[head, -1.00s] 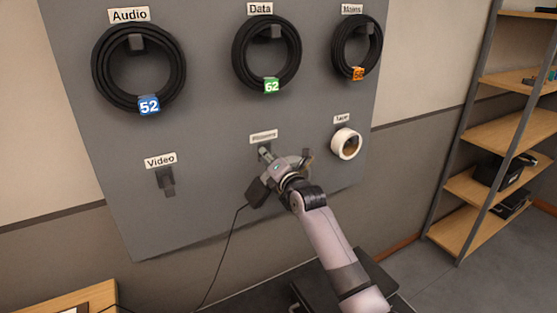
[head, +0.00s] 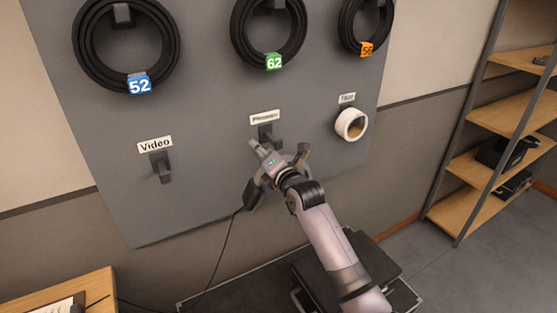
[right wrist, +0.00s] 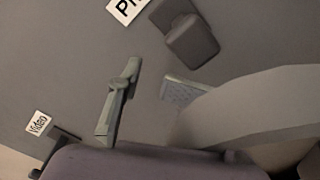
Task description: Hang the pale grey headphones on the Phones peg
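The pale grey headphones (head: 303,153) are at my right gripper (head: 262,152), in front of the panel and below the Phones peg (head: 267,133). A dark ear cup (head: 252,194) hangs at the gripper's lower left, with a cord running down from it. In the right wrist view, a large pale grey part of the headphones (right wrist: 255,108) covers the lower right, in front of one finger. The Phones peg (right wrist: 190,38) shows bare above the fingertips there. My left gripper is out of view.
The Video peg (head: 161,167) is empty at left. A tape roll (head: 351,124) hangs to the right of the Phones peg. Coiled cables (head: 236,45) hang above. A shelf unit (head: 480,180) stands at right and a wooden table (head: 75,290) at lower left.

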